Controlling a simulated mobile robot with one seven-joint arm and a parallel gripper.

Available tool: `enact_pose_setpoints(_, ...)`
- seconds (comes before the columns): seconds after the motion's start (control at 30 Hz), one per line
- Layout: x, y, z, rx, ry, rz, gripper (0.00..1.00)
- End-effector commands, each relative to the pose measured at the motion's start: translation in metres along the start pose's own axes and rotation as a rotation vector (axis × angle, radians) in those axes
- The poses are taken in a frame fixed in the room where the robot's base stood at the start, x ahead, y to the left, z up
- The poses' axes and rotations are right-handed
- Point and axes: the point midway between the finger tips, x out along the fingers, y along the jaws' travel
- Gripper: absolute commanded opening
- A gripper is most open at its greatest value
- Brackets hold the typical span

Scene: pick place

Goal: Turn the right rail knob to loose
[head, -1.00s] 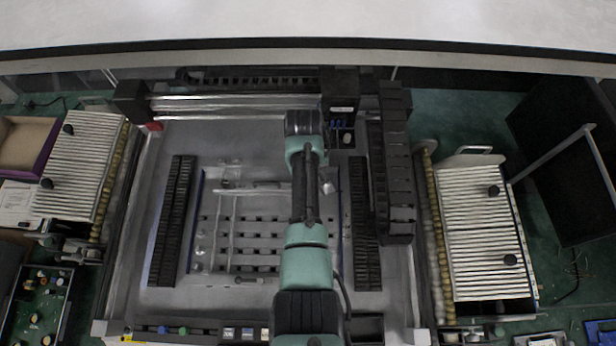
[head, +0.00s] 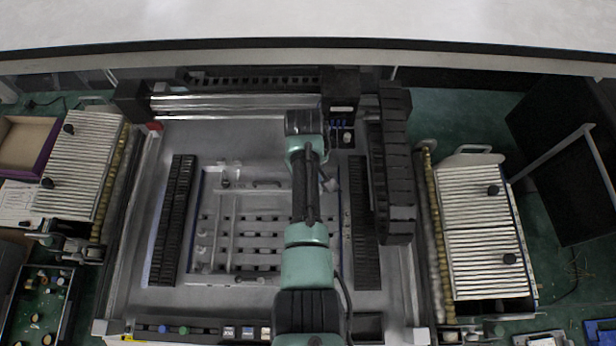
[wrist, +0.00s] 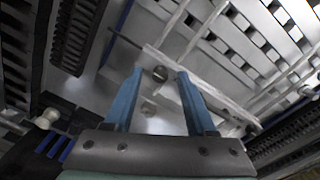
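My gripper (wrist: 160,76) is open in the wrist view, with two blue fingers spread apart. A small round grey knob (wrist: 160,72) on a pale metal rail (wrist: 205,95) shows in the gap between the fingertips. I cannot tell its depth or whether a finger touches it. In the head view my arm covers the gripper and the right side of the slotted frame (head: 192,240). Whether this knob is tight or loose does not show.
Black ribbed strips (head: 173,220) and (head: 365,225) flank the slotted frame. A tall black cable chain (head: 397,170) stands at its right. A gantry bar (head: 235,104) crosses the back. Ribbed white racks (head: 85,165) and (head: 480,230) stand outside the machine.

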Motion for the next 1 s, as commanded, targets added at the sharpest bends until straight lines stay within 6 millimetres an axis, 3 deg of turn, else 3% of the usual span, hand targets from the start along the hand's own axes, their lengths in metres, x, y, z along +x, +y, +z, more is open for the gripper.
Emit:
enact_pose_setpoints(0.37, -0.008, 0.0, 0.0, 0.0, 0.0, 0.0, 0.56)
enact_pose_setpoints(1.0, -0.119, 0.0, -0.001, 0.0, 0.002, 0.001, 0.56)
